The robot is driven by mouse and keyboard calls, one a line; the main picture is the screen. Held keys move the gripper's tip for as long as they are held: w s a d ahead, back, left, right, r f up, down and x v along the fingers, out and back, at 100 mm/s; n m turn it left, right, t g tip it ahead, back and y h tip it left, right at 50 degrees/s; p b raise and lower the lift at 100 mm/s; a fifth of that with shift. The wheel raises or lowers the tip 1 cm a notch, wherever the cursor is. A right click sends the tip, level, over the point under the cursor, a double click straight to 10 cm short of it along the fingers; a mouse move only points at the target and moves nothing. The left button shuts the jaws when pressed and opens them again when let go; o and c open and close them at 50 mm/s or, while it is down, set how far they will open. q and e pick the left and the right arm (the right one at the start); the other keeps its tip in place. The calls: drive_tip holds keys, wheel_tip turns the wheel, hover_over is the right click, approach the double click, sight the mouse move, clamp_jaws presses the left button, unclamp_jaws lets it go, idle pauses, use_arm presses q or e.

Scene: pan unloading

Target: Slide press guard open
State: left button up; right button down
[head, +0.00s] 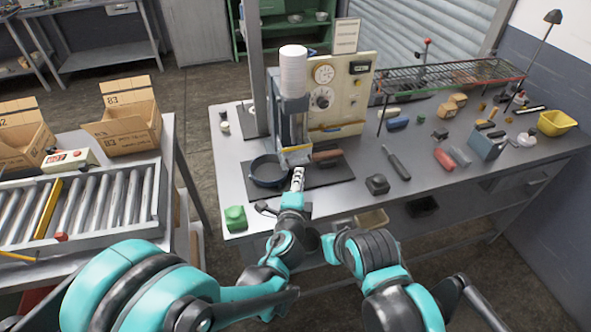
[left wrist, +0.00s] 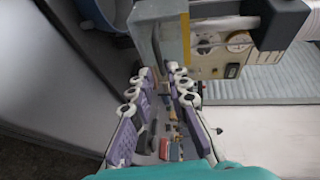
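The press (head: 291,105) stands on a dark mat at the left of the workbench, with a white cylinder on top. Its guard (head: 296,155) is a grey panel with a yellow edge at the front, low down. In the left wrist view the grey panel with its yellow strip (left wrist: 186,32) lies just beyond the fingertips. My left gripper (head: 298,176) is in front of the guard; in the left wrist view its purple-padded fingers (left wrist: 162,74) are apart with nothing gripped between them. I cannot tell whether they touch the guard.
A dark pan (head: 268,170) sits under the press, left of my gripper; a brown handle (head: 327,155) shows at the right. A green block (head: 235,217) is at the front left corner. A black block (head: 377,184) and several tools lie right. A roller conveyor (head: 100,200) stands left.

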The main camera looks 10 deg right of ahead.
sight(301, 166)
use_arm(q)
drive_tip(key=b+x, duration=0.1)
drive_tip(key=x, duration=0.5)
drive_tip(key=shift+w+f, duration=0.1)
drive_tip(key=shift+w, duration=0.25)
drive_tip(key=shift+c, duration=0.4)
clamp_jaws()
